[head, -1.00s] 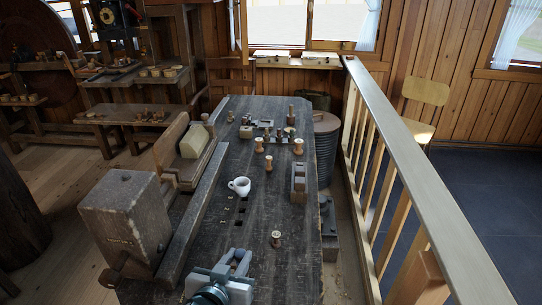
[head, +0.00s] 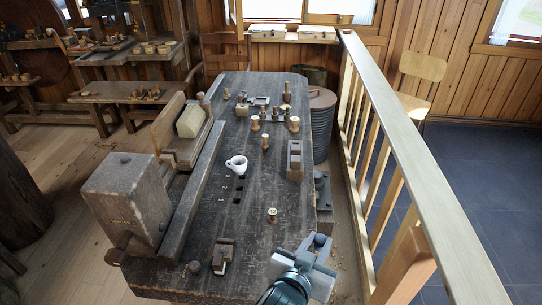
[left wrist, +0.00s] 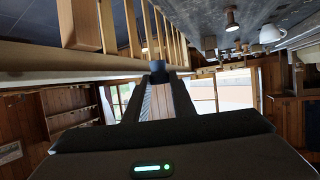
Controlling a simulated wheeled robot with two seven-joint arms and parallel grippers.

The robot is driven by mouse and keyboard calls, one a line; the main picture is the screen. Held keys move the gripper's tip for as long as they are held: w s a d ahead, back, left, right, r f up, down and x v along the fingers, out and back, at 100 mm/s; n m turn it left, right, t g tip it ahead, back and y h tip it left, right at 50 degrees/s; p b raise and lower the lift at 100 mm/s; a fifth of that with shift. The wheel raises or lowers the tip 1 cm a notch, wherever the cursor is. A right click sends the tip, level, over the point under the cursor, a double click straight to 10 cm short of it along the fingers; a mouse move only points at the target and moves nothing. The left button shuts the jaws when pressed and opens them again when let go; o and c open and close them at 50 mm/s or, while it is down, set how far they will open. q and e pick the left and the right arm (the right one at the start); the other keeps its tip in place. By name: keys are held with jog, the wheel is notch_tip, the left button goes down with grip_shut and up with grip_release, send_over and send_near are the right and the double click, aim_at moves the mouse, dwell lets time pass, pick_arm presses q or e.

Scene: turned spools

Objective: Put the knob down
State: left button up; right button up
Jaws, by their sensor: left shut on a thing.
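My left gripper (head: 314,248) is at the front right of the workbench (head: 255,200), by its right edge on the side of the railing. It is shut on a small dark grey thing, which I take to be the knob (head: 320,240). In the left wrist view the dark knob (left wrist: 157,74) shows between the two fingertips, its lower part hidden by them. The knob is held off the bench top; its exact height is hard to tell. My right gripper is not in view.
A turned spool (head: 272,215) stands left of and beyond my gripper. A white cup (head: 237,165) and several more spools stand further back. A wooden piece (head: 222,255) and a small round piece (head: 193,267) sit at the front edge. A railing (head: 400,120) runs along the right.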

pick_arm(q)
jog(key=w+a+f+p, duration=0.1)
jog(key=w+a+f, duration=0.1)
jog(key=w+a+f+p, duration=0.1)
jog(key=w+a+f, duration=0.1)
jog(key=w+a, duration=0.1)
jog(key=w+a+f+p, duration=0.1)
jog(key=w+a+f, duration=0.2)
jog(key=shift+a, duration=0.25)
jog(key=shift+f+p, duration=0.45)
jog(key=shift+f, duration=1.6)
jog(key=shift+f, duration=0.15)
jog(key=o, duration=1)
